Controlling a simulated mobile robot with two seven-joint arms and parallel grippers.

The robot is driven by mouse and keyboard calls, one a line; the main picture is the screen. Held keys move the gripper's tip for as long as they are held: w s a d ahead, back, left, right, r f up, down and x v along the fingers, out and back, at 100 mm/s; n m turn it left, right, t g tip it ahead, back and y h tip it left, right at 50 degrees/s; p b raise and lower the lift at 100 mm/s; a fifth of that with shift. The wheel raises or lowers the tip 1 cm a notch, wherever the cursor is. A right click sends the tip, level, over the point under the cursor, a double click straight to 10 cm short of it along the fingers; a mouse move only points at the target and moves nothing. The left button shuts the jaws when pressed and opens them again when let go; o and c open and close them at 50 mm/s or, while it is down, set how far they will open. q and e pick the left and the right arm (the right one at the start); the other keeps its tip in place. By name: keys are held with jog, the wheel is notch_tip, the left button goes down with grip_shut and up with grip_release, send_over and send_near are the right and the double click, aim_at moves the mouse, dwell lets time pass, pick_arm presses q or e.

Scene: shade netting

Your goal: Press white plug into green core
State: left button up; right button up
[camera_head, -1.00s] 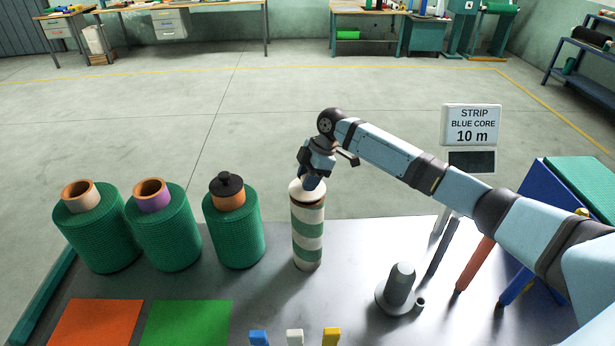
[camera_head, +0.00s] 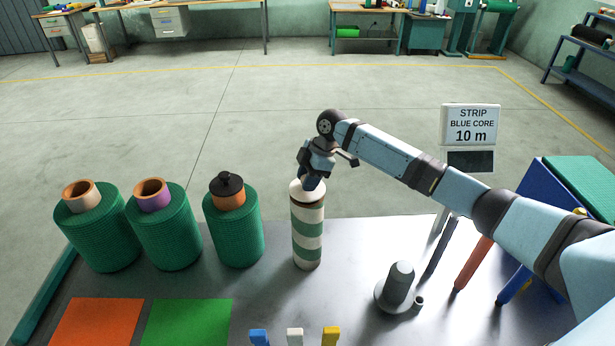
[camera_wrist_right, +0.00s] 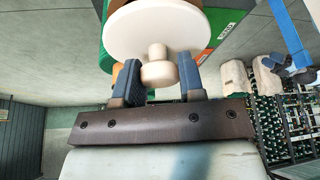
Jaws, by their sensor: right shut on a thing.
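A white plug (camera_head: 308,189) with a wide round flange sits at the top of an upright green-and-white banded roll (camera_head: 307,243). A thin brown rim shows just under the flange; how deep the plug sits is hidden. My right gripper (camera_head: 311,181) is above the roll, pointing down. In the right wrist view, its blue-grey fingers (camera_wrist_right: 158,76) stand either side of the white plug's knob (camera_wrist_right: 158,54), shut on it. My left gripper is not in view.
Three green net rolls (camera_head: 168,235) stand to the left, the nearest one black-capped (camera_head: 227,184). Orange (camera_head: 95,321) and green (camera_head: 187,322) mats lie in front. A grey post on a round base (camera_head: 399,285) and a sign (camera_head: 470,124) stand to the right.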

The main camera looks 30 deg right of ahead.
jog(key=shift+f, duration=0.75)
dwell(1.2)
jog(key=shift+p, duration=0.45)
dwell(0.5)
jog(key=o, duration=1.5)
jog(key=shift+c, duration=0.2)
jog(key=shift+r, duration=0.15)
jog(key=shift+r+p, duration=2.05)
jog(key=shift+r, duration=1.35)
